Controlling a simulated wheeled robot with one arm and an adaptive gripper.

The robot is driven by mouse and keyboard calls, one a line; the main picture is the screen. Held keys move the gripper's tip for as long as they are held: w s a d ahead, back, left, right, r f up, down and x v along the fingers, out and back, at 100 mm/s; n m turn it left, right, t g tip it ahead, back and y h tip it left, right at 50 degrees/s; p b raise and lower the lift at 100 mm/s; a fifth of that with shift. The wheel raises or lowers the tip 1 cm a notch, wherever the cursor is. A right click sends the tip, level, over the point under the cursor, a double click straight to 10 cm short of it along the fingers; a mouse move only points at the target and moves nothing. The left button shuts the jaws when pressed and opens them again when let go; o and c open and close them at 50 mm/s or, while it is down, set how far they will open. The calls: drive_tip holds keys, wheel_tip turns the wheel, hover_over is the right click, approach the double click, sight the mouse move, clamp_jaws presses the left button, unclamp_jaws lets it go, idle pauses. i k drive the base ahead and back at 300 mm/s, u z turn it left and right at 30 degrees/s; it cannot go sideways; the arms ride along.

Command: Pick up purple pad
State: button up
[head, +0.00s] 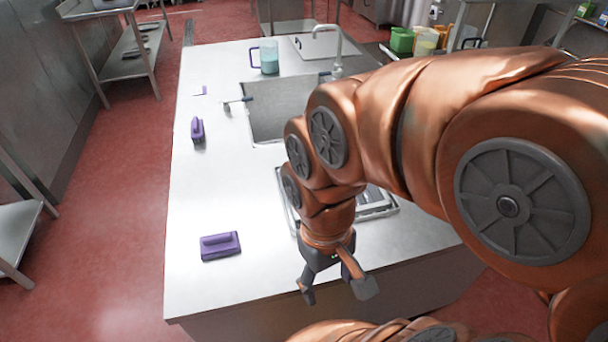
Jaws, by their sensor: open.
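A purple pad (220,246) with a raised handle lies flat near the front left of the white counter (200,285).
A metal tray (376,204) lies partly hidden behind my arm. The counter between the two pads is clear.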

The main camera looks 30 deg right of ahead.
sight(222, 244)
drive_tip(key=u, duration=2)
drive_tip(key=k, duration=0.4)
drive_tip(key=z, duration=0.05)
